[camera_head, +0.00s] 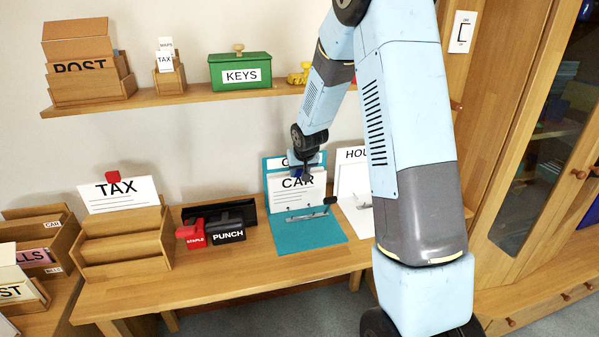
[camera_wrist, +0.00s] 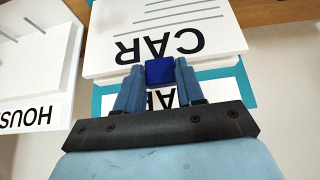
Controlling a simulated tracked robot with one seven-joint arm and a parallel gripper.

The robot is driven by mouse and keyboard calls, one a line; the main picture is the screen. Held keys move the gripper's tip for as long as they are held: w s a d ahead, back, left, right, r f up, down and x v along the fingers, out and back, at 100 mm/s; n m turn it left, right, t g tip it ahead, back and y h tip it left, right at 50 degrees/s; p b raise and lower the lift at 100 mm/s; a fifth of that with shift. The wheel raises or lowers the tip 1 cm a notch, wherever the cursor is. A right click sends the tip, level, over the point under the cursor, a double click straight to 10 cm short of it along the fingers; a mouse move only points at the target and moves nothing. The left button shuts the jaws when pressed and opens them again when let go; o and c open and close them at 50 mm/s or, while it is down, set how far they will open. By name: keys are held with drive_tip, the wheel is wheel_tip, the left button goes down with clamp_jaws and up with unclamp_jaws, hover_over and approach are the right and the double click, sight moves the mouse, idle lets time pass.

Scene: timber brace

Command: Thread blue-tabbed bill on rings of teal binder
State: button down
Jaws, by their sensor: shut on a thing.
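The teal binder (camera_head: 308,237) lies open on the desk, its back cover upright and its metal ring mechanism (camera_head: 314,213) on the flat part. A white bill marked CAR (camera_head: 300,190) stands upright in front of the back cover, above the rings; it also shows in the wrist view (camera_wrist: 165,45). My gripper (camera_head: 305,168) is at the bill's top edge. In the wrist view my gripper (camera_wrist: 160,75) is shut on the bill's blue tab (camera_wrist: 160,72), which sits between the fingers. Whether the bill's lower edge touches the rings I cannot tell.
A white binder marked HOUSE (camera_head: 352,180) stands just right, partly behind my arm. A red stapler (camera_head: 191,235) and black punch (camera_head: 227,231) sit left on the desk. A TAX sorter (camera_head: 122,245) stands further left. A shelf (camera_head: 180,98) holds a green KEYS box (camera_head: 240,72).

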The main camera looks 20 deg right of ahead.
drive_tip(key=shift+w, duration=0.55)
idle(0.4)
drive_tip(key=shift+c, duration=0.7)
unclamp_jaws()
wheel_tip(320, 180, up, 8)
idle(1.0)
